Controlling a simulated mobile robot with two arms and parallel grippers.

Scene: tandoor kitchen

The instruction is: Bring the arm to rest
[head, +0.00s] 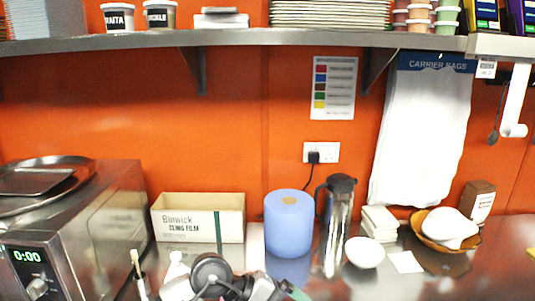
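A steel oven (113,215) with trays on top stands left. A cling film box (200,219), blue roll (289,224), steel flask (336,220), white bowl (364,252) and basket (428,238) line the counter. A shelf (230,37) and carrier bags (422,130) are above.

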